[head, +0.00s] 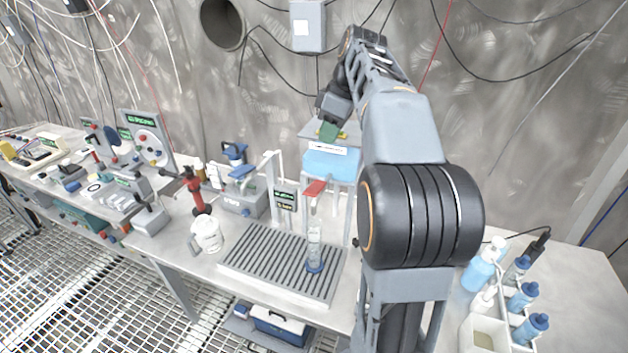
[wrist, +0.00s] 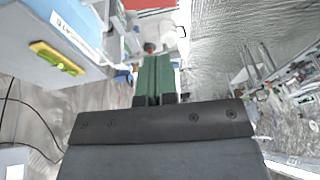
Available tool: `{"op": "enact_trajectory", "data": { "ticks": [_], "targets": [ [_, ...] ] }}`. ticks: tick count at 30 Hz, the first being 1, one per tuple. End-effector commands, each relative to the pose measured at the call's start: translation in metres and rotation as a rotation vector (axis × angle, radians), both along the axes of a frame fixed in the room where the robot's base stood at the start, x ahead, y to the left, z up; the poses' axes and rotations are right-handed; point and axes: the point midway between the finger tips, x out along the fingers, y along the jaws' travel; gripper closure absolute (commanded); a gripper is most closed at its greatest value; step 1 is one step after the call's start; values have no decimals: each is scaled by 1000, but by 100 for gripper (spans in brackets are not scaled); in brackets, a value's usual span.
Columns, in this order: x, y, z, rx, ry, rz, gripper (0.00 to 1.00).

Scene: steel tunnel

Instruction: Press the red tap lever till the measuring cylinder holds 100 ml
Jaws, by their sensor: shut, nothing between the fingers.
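The red tap lever (head: 315,188) sits at the front of the blue tank (head: 330,163) in the head view. Part of a red surface, probably the lever, shows at the top edge of the wrist view (wrist: 138,4). The clear measuring cylinder (head: 314,245) stands upright on its blue foot below the lever, on the grey slatted drip tray (head: 262,262). Its liquid level is too small to read. My gripper (head: 328,131) is above and behind the lever, apart from it, near the tank's top. Its green fingers (wrist: 157,78) are shut and empty.
A yellow level (wrist: 57,57) lies on the tank top close to my gripper. A white post with a small display (head: 285,198) stands left of the cylinder. A white jug (head: 207,234) and a red stand (head: 194,190) are farther left. Bottles (head: 483,265) stand at the right.

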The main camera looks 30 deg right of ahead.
Motion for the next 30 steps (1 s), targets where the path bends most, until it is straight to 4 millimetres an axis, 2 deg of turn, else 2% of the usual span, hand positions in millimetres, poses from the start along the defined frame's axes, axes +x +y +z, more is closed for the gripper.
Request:
{"op": "enact_trajectory", "data": {
  "ticks": [12,18,24,30],
  "targets": [
    [11,21,-73,1,4,3,100],
    [10,26,-100,0,3,1,100],
    [7,29,-116,-1,0,1,100],
    [6,30,-121,-1,0,1,100]
  ]
}}
